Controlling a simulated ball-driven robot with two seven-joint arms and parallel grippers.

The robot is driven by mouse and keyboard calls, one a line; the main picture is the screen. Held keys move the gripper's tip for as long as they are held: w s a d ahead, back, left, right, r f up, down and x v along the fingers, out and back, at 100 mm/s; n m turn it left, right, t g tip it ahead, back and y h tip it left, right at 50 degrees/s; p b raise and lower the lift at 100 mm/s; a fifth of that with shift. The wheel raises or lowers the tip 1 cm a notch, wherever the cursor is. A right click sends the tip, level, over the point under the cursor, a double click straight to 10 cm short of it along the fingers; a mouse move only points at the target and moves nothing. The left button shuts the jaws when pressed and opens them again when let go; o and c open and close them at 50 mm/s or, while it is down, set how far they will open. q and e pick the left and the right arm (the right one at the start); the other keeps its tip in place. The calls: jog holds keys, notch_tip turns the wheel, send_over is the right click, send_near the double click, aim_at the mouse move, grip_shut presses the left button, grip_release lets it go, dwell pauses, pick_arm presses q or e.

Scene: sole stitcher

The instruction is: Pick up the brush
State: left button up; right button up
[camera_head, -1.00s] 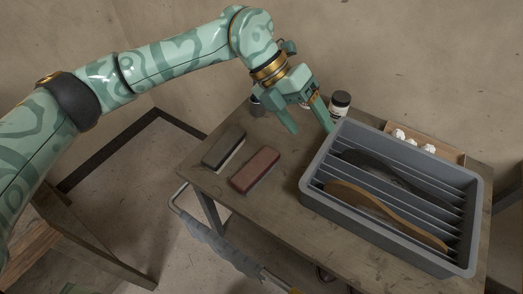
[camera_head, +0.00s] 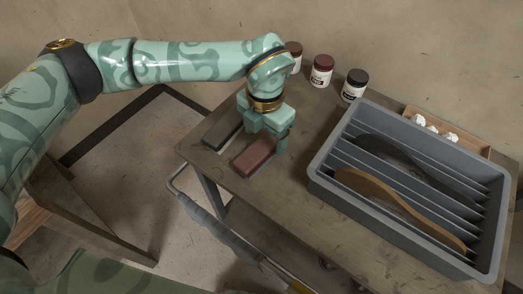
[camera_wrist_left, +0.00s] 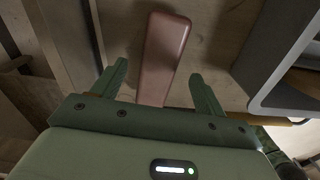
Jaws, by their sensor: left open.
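Two oblong blocks lie side by side on the table's left part, a reddish-brown one (camera_head: 254,157) and a dark grey one (camera_head: 221,131); either could be the brush, and I cannot make out bristles. My left gripper (camera_head: 266,138) points down over the far end of the reddish-brown block. In the left wrist view the reddish-brown block (camera_wrist_left: 163,45) runs lengthwise between the two spread fingers (camera_wrist_left: 159,72), with a gap on each side. The gripper is open and holds nothing. My right gripper is out of view.
A grey slotted bin (camera_head: 319,186) with curved soles stands at the table's right. Several dark-lidded jars, one in front (camera_head: 354,86), stand along the back edge. A wooden tray (camera_head: 470,143) with white items sits behind the bin. Bare tabletop (camera_head: 300,170) lies between blocks and bin.

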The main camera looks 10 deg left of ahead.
aim_at(261, 147)
pick_arm(q)
jog(key=f, duration=0.1)
jog(key=f+b, duration=0.1)
jog(key=f, duration=0.1)
jog(key=s+f+b, duration=0.1)
jog(key=shift+a+f, duration=0.25)
jog(key=shift+a, duration=0.05)
jog(key=shift+w+f, duration=0.1)
jog(key=shift+f, duration=0.15)
jog(key=shift+r, duration=0.15)
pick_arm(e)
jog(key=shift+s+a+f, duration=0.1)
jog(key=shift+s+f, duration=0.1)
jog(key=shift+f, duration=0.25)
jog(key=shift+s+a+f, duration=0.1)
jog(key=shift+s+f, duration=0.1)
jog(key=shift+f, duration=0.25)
pick_arm(q)
jog(key=c, duration=1.1)
jog(key=shift+r, duration=0.1)
